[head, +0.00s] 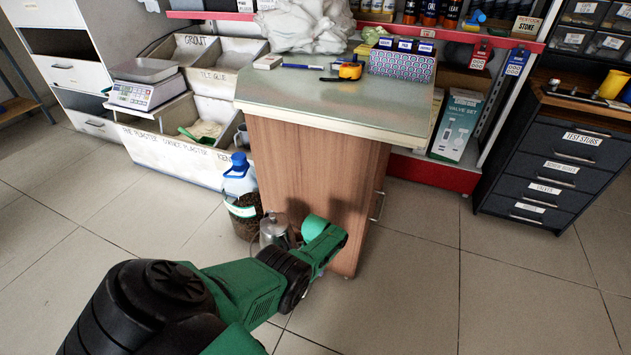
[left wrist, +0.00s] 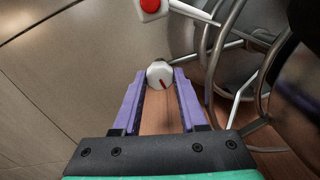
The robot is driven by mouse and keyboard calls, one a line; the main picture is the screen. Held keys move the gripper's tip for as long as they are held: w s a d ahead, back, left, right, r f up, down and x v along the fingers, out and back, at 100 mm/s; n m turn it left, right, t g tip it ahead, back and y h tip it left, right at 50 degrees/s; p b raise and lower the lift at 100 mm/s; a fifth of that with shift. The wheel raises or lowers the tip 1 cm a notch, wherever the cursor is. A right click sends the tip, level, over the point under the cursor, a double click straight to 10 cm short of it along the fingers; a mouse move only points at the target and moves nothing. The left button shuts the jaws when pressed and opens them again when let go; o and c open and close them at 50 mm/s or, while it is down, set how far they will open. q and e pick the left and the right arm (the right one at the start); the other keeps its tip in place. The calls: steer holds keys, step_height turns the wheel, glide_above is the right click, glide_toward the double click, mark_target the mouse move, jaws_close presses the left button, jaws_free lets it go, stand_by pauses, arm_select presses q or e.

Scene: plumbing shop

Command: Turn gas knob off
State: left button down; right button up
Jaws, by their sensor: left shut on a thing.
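In the left wrist view, a small round white knob (left wrist: 158,70) with a red pointer mark sits between the tips of my left gripper's purple fingers. My left gripper (left wrist: 159,78) is shut on this knob. The red mark slants a little from straight up in that view. In the head view my left arm reaches down beside the wooden counter (head: 310,180). The gripper's fingers and the knob are hidden there. My right gripper is in neither view.
In the left wrist view a red-and-white part (left wrist: 152,6) lies just beyond the knob, and curved grey metal tubes (left wrist: 235,45) stand close to the right. In the head view a metal pot (head: 275,231) and a blue-capped jug (head: 239,178) stand by the counter. The floor to the right is clear.

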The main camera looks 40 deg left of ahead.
arm_select(q)
steer(key=shift+m, duration=0.3)
steer(key=shift+c, duration=2.2)
jaws_free()
steer(key=shift+a, duration=0.15)
